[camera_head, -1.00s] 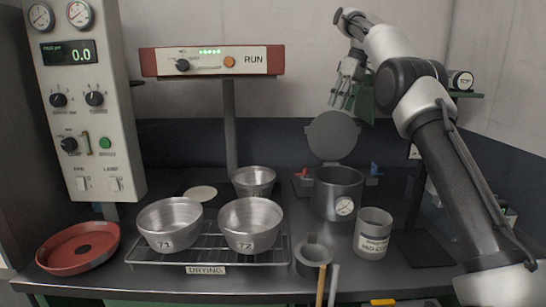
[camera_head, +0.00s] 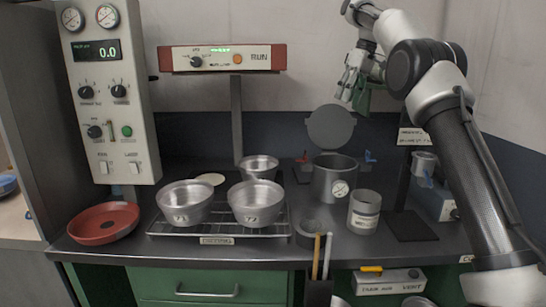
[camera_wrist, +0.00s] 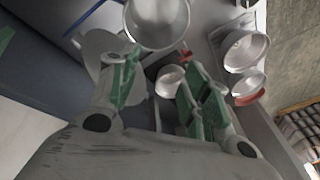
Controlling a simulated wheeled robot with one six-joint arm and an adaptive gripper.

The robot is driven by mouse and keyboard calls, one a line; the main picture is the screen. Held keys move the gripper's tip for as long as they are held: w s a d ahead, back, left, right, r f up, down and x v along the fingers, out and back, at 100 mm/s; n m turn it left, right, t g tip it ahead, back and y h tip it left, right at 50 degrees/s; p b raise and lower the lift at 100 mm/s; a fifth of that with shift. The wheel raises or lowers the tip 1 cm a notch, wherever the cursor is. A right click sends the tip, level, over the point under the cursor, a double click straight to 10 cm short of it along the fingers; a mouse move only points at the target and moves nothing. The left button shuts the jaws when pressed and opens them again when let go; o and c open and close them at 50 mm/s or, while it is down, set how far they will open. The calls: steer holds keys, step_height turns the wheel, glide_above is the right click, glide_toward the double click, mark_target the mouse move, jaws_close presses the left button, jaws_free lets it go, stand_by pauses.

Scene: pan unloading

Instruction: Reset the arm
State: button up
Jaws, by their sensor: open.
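My gripper (camera_head: 354,88) is raised at the upper right in the head view, above and behind the lidded pot. In the wrist view my gripper (camera_wrist: 160,95) shows its green finger pads spread apart, with nothing between them. Two metal pans, a left pan (camera_head: 185,203) and a right pan (camera_head: 257,202), stand on the wire drying rack (camera_head: 218,240). A third metal pan (camera_head: 259,167) stands behind them. None of the pans touches my gripper.
A grey pot (camera_head: 325,182) with its lid raised (camera_head: 331,127) stands right of the rack. A labelled can (camera_head: 364,212) is beside it. A red dish (camera_head: 103,223) lies at the left. A control panel (camera_head: 110,90) and a RUN box (camera_head: 222,58) stand at the back.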

steer(key=s+d+r+m+t+h, duration=0.1)
steer(key=s+d+r+m, duration=0.15)
steer(key=s, duration=0.75)
steer(key=s+d+r+m+t+h, duration=0.15)
steer(key=s+d, duration=0.25)
steer(key=s, duration=0.7)
steer(key=s+d+f+m, duration=0.2)
steer(key=s+f, duration=0.7)
steer(key=s, duration=0.4)
steer(key=s+d+f+m+t, duration=0.1)
steer(key=s+d+f+m, duration=0.1)
steer(key=s+f, duration=0.7)
steer(key=s+d, duration=0.1)
steer(key=s, duration=0.3)
steer(key=shift+d+h, duration=0.15)
steer(key=shift+h, duration=0.2)
